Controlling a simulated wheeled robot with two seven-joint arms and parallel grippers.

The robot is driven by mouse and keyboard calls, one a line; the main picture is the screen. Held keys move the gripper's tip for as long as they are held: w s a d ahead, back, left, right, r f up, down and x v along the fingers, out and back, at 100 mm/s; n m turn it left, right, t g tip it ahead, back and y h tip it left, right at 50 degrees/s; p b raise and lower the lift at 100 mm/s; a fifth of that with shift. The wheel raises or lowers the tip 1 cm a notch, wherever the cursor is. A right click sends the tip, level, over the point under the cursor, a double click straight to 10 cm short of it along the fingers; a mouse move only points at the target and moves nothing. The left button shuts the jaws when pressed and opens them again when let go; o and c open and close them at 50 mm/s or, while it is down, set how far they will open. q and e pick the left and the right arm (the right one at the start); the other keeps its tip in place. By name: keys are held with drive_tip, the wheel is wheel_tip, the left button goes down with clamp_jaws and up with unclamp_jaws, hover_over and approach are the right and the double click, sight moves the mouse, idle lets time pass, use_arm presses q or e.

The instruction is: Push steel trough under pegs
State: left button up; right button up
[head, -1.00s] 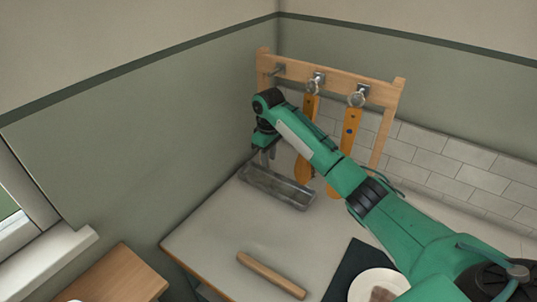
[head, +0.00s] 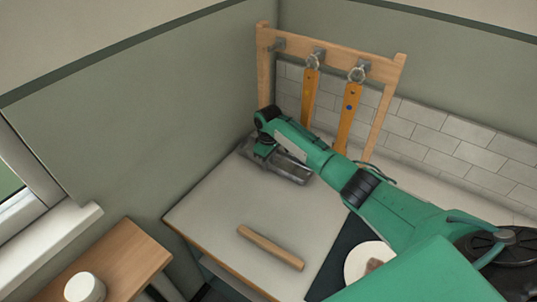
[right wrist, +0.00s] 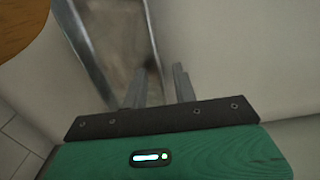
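The grey steel trough (head: 292,174) lies on the table near the back wall, below the wooden rack. Three pegs show on the rack: an empty left peg (head: 278,45), a middle peg (head: 317,54) and a right peg (head: 363,66). My right gripper (head: 263,152) is low at the trough's left part, and my arm hides some of the trough. In the right wrist view the fingers (right wrist: 161,88) stand apart. One overlaps the trough (right wrist: 105,40) and the other is outside its long wall; contact is unclear. My left gripper is out of view.
Orange-brown straps (head: 309,95) (head: 348,112) hang by rings from the middle and right pegs. A wooden rod (head: 270,248) lies on the front of the table (head: 215,205). A plate (head: 357,262) on a dark mat is at right. The table's middle is clear.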

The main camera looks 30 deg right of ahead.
drive_tip(key=shift+f, duration=0.1)
clamp_jaws()
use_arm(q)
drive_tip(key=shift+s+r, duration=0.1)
use_arm(e)
drive_tip(key=shift+s, duration=0.1)
